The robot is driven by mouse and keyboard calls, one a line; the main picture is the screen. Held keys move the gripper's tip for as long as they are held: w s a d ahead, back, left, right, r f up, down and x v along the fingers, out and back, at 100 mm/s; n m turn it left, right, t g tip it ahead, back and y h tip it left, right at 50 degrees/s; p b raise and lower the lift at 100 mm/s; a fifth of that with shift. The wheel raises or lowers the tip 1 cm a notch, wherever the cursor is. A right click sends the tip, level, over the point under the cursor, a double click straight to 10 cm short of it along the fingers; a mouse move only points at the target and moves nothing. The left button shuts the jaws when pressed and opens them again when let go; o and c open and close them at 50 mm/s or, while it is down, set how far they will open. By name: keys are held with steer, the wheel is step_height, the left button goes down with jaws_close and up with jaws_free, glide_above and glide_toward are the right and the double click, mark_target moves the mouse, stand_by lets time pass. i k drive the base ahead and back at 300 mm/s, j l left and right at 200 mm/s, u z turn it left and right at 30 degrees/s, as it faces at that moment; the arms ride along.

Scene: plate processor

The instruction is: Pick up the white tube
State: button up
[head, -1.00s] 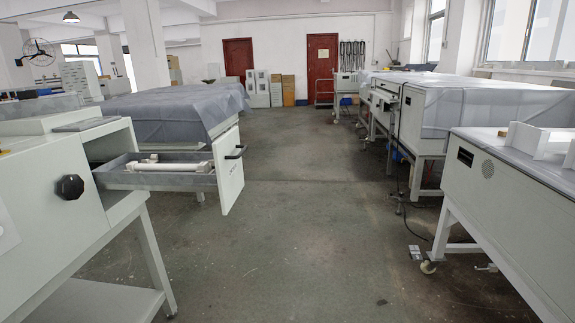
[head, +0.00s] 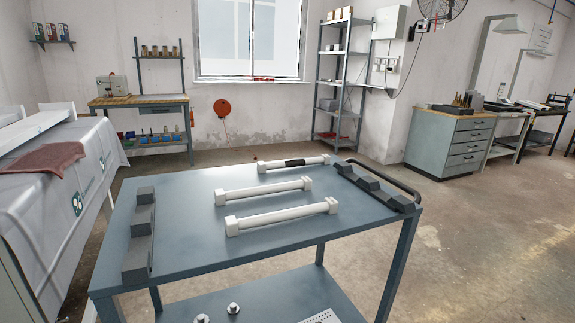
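Three white tubes with blocky end pieces lie on the blue-grey top of a cart (head: 185,240). The front white tube (head: 282,216) is nearest to me. The middle white tube (head: 262,190) lies behind it, roughly parallel. The back white tube (head: 275,165) has a black band around it, right of its middle. The tubes lie apart from one another. My gripper is not in view.
Dark grey notched racks stand at the cart top's left (head: 142,222) and right (head: 370,185) ends. A dark handle (head: 392,178) rims the right side. A cloth-covered machine (head: 60,190) stands at left. Open floor (head: 470,230) lies at right.

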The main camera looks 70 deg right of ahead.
mark_target(232, 225)
steer(key=z, duration=1.75)
steer(key=i+l+u, duration=0.25)
steer(key=i+l, duration=0.05)
steer(key=l, duration=0.1)
